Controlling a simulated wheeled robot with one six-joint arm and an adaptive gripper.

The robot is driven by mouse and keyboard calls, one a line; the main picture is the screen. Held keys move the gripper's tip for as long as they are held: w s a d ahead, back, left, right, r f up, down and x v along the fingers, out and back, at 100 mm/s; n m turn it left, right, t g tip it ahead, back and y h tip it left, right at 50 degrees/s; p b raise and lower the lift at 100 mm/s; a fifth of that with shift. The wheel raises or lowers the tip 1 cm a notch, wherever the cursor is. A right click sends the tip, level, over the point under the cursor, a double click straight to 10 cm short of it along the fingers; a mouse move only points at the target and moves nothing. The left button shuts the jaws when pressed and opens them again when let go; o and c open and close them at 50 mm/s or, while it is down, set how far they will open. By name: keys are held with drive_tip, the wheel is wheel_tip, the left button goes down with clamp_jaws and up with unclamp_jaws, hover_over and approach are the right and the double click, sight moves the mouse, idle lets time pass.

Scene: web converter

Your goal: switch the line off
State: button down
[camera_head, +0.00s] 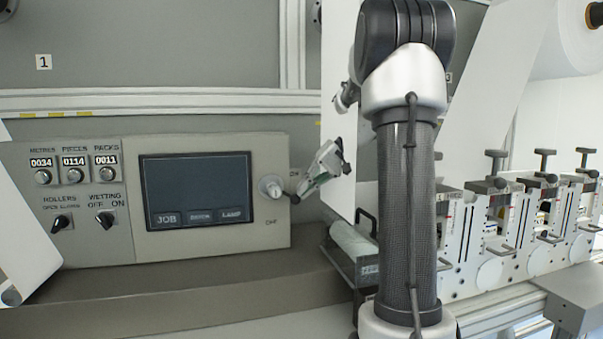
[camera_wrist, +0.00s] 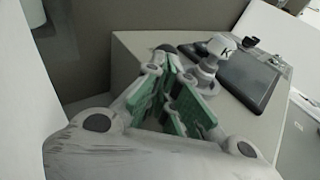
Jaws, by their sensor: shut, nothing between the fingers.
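A rotary switch (camera_head: 271,186) with a pale round hub sits on the right side of the beige control panel (camera_head: 215,240). Its dark lever points right and slightly down, between a partly covered label at upper right and a label reading OFF (camera_head: 271,222) below. My gripper (camera_head: 302,190) is shut and empty, its tips close to the lever's ball end; I cannot tell whether they touch. In the wrist view, the green finger pads of my gripper (camera_wrist: 175,66) lie together left of the pale switch hub (camera_wrist: 209,66). A dark rounded end (camera_wrist: 165,48) shows just beyond the tips.
A dark screen (camera_head: 196,190) is left of the switch, with counters (camera_head: 74,163) and two small knobs (camera_head: 62,222) farther left. A white web (camera_head: 340,130) hangs behind my gripper. A roll in a bracket (camera_head: 353,240) stands below right. Slitter units (camera_head: 500,225) stand at right.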

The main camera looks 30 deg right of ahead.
wheel_tip(320, 180, down, 6)
drive_tip(key=a+t+y, duration=0.1)
drive_tip(key=a+y, duration=0.1)
drive_tip(key=y, duration=0.2)
drive_tip(key=shift+w+a+m+t, duration=0.25)
drive_tip(key=shift+w+m+t, duration=0.05)
drive_tip(key=shift+w, duration=0.05)
drive_tip(key=shift+f, duration=0.15)
idle(0.5)
